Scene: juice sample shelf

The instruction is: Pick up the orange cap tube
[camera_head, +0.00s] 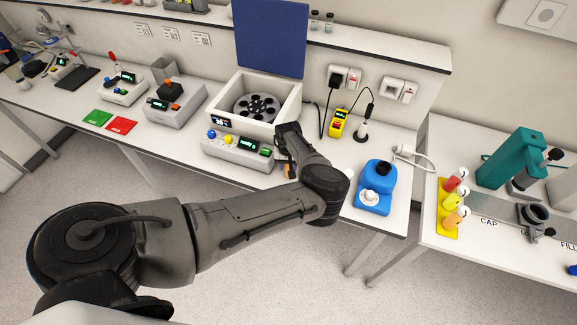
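My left arm reaches from the lower left over the middle bench, and its gripper (286,160) is by the right front of the open centrifuge (285,107). A small orange spot shows at the gripper, too small to identify as a tube cap. Whether the fingers are open or shut is not clear. I cannot make out a tube with an orange cap for certain. The centrifuge's dark rotor (256,106) shows black round holes. An orange-topped piece (452,222) stands in a yellow rack (444,200) on the right bench. My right gripper is not in view.
A low white control box (235,152) with coloured knobs stands before the centrifuge. A blue mixer-like device (373,190) is right of my arm, near the bench edge. A gap separates the benches. A teal machine (508,160) stands on the right bench.

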